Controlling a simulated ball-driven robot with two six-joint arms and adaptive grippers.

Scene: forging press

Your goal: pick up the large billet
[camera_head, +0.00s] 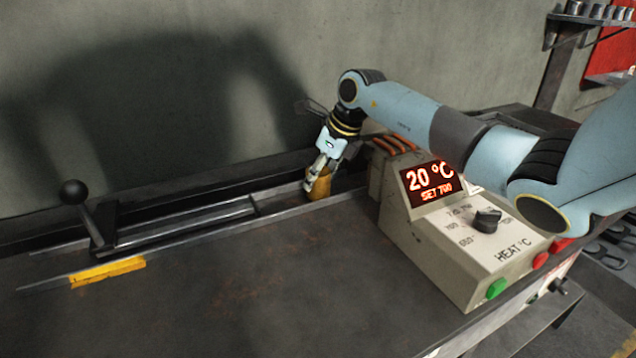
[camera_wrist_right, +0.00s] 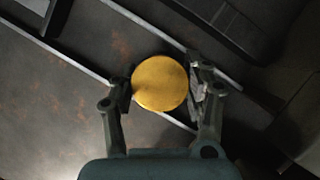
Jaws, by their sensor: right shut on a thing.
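The large billet (camera_head: 319,187) is a yellow-brown cylinder standing upright at the right end of the metal channel, just left of the heater box. In the right wrist view its round yellow top (camera_wrist_right: 160,83) lies between the fingers. My right gripper (camera_head: 317,176) reaches down to it from above, and in the right wrist view its two fingers (camera_wrist_right: 162,92) are closed against opposite sides of the billet. The lower part of the billet is partly hidden by the channel edge. My left gripper is not in view.
The heater control box (camera_head: 455,235) stands right of the billet, its display reading 20 °C, SET 700. A lever with a black ball knob (camera_head: 74,192) and a yellow block (camera_head: 107,272) are at the left. The dark tabletop (camera_head: 230,290) in front is clear.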

